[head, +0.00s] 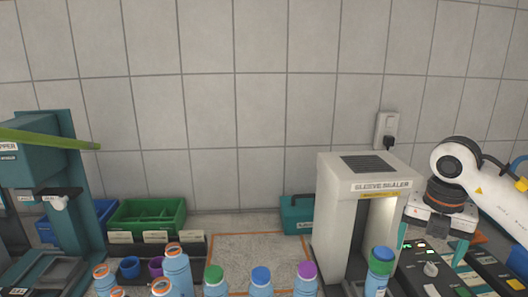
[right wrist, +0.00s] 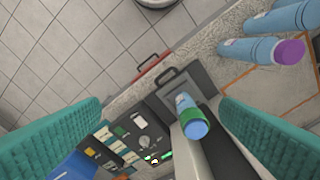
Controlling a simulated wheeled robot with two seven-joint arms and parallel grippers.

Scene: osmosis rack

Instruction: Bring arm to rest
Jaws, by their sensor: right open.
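My right arm comes in from the right in the head view. Its right gripper (head: 431,243) points down over the control panels beside the sleeve sealer (head: 335,215). In the right wrist view its two teal fingers (right wrist: 160,135) are wide apart with nothing held between them. My left gripper is not in view.
Several blue bottles (head: 261,282) with coloured caps line the front edge. A capper machine (head: 62,180) stands at the left, near a green divided bin (head: 147,217). A teal box (head: 296,214) sits behind the sealer. The orange-outlined mat area (head: 258,247) in the middle is clear.

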